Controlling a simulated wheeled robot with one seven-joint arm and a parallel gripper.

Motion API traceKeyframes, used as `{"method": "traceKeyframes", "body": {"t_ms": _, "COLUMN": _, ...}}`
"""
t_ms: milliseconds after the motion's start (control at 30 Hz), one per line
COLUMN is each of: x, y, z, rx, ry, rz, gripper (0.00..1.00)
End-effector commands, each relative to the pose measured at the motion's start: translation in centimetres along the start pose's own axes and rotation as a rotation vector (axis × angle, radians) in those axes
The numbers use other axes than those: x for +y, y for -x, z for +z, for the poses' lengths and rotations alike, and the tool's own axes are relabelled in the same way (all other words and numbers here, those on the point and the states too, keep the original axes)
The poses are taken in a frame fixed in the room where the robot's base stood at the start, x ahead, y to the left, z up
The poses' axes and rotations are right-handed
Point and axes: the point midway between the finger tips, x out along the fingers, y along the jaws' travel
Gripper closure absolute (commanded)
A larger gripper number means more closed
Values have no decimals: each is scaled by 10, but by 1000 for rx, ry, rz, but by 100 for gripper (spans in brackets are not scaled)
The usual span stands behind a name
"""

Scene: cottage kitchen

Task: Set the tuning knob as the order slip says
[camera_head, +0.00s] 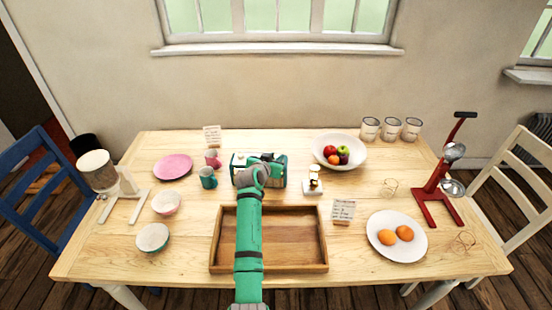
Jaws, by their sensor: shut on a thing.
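A teal box-shaped radio (280,177) stands at the middle of the table, behind the wooden tray. My arm reaches over the tray, and my gripper (262,166) is at the radio, shut on what appears to be its tuning knob. The hand and arm hide the knob, the fingertips and much of the radio's front, so the knob's setting cannot be read. A written slip (343,211) stands right of the tray. Another written card (212,136) stands at the back left. Their writing is too small to read, and I cannot tell which is the order slip.
The wooden tray (309,239) is empty beneath my arm. A teal mug (208,178) and pink mug (212,159) stand left of the radio. A fruit bowl (320,141) is behind right; a red stand (435,190) is far right.

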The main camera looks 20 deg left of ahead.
Motion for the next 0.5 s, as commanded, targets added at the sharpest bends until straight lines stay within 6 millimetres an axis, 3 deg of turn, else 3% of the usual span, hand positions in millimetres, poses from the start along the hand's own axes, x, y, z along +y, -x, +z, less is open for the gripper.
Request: {"method": "traceKeyframes", "body": {"t_ms": 500, "x": -3, "y": 0, "z": 1, "rx": -2, "ry": -29, "rz": 67, "gripper": 99}}
